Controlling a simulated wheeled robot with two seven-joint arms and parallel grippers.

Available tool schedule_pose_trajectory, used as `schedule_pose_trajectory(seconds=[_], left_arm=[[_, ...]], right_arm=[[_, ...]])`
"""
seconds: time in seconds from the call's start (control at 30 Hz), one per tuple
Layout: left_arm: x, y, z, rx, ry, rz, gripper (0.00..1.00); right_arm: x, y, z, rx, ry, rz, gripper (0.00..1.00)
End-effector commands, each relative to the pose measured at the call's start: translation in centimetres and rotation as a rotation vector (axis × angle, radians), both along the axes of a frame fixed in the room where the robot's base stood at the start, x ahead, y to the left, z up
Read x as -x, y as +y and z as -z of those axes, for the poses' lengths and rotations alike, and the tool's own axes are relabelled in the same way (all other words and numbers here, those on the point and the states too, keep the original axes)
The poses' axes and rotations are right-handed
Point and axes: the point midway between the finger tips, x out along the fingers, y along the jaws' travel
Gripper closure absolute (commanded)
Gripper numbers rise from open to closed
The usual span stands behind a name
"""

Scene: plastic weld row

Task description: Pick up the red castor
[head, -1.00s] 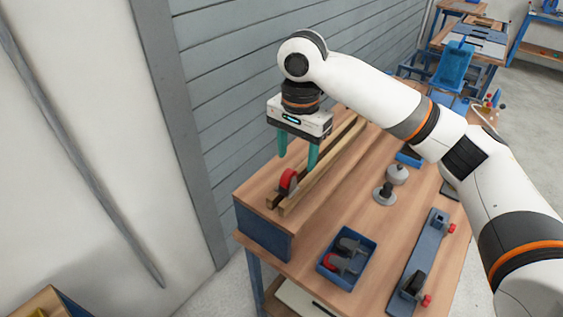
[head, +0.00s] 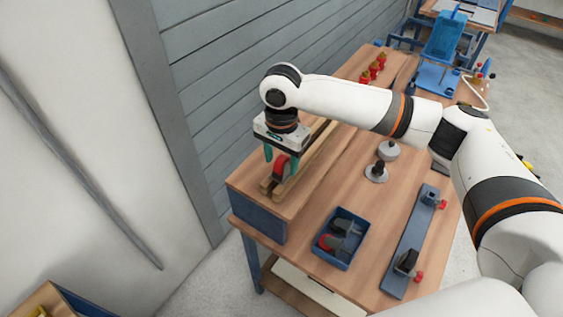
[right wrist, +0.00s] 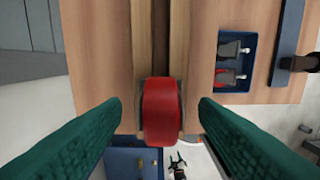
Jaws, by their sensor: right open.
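The red castor (head: 282,166) sits at the near end of two parallel wooden rails on the bench. It shows in the middle of the right wrist view (right wrist: 161,110), its red wheel between the rails. My right gripper (head: 280,160) is open over it, with its teal fingers on either side. In the right wrist view the fingers (right wrist: 160,103) are spread left and right of the castor, with a gap on each side. The castor's lower part is hidden. My left gripper is not in view.
A blue bin (head: 350,258) with a red-wheeled part and dark parts stands near the bench's front edge. A blue bar fixture (head: 409,245) lies right of it. Grey round parts (head: 387,151) stand behind the bin. A grey slatted wall (head: 245,75) runs close behind the rails.

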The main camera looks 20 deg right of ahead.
Motion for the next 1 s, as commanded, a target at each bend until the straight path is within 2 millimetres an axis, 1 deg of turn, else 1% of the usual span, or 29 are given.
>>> schedule_pose_trajectory(seconds=[0.07, 0.17, 0.4, 0.47, 0.7, 0.73, 0.93, 1.0], left_arm=[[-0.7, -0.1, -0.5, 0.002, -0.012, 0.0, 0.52], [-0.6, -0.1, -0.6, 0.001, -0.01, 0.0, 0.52], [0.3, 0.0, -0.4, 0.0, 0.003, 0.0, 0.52], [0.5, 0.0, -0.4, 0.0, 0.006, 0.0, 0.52], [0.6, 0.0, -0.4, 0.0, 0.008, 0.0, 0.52], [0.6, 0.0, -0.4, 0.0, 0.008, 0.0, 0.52], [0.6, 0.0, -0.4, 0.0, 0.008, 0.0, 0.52], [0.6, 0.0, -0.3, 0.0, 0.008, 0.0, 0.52]], right_arm=[[0.0, 0.0, 0.9, 0.0, 0.002, 0.001, 0.45], [0.0, -0.1, 1.7, 0.001, 0.001, 0.0, 0.45], [0.0, 0.0, 1.9, 0.0, -0.001, 0.0, 0.45], [0.0, 0.0, 1.9, 0.0, -0.001, 0.0, 0.55], [0.0, 0.0, 1.9, -0.001, -0.001, 0.0, 0.95], [0.0, 0.0, 1.8, 0.0, -0.001, 0.0, 0.98], [0.0, 0.0, 1.8, 0.0, -0.002, 0.0, 0.98], [-0.1, 0.0, 1.4, 0.0, -0.002, 0.0, 0.98]])
